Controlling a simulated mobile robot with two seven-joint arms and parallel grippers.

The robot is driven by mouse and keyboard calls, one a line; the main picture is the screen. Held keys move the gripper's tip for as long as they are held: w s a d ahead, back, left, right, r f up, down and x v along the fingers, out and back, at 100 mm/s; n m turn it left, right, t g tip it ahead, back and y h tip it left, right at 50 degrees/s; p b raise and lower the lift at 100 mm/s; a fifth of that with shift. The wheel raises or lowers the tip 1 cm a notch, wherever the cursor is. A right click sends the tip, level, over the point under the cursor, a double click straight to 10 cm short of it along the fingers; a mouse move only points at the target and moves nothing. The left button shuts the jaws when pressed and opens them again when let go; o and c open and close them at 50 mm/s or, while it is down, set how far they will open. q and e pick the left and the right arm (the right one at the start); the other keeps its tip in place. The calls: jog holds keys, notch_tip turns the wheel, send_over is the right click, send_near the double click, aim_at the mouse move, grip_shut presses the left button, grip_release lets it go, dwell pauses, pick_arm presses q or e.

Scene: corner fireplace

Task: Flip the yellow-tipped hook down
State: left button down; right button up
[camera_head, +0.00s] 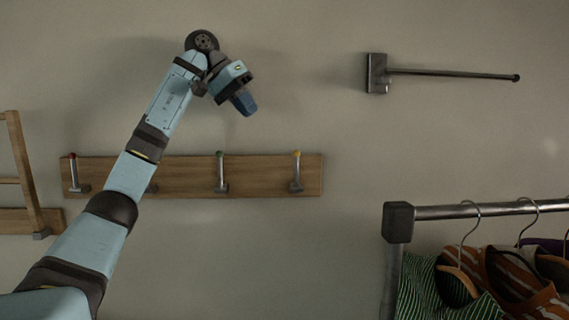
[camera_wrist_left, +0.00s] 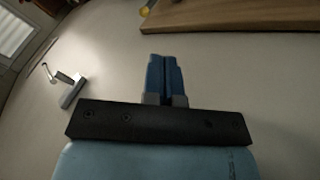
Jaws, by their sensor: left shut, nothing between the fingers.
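The yellow-tipped hook (camera_head: 296,174) stands upright near the right end of a wooden wall board (camera_head: 258,178). In the left wrist view, a yellow tip (camera_wrist_left: 145,10) shows at the top edge beside the board (camera_wrist_left: 235,15). My left gripper (camera_head: 246,104) is above the board, up and to the left of the yellow-tipped hook and apart from it. Its blue fingers (camera_wrist_left: 165,72) are shut together with nothing between them. My right gripper is not in view.
A green-tipped hook (camera_head: 221,173) and a red-tipped hook (camera_head: 74,174) also stand upright; my arm mostly hides another. A metal wall bar (camera_head: 450,73) is at upper right. A clothes rack (camera_head: 398,222) with hanging clothes is at lower right. A wooden frame (camera_head: 25,175) is at left.

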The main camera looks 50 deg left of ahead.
aim_at(285, 155)
pick_arm(q)
jog(key=x, duration=1.4)
jog(key=shift+w+f, duration=0.15)
jog(key=shift+f, duration=0.05)
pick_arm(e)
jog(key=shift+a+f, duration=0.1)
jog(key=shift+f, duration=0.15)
pick_arm(q)
jog(key=shift+d, duration=0.1)
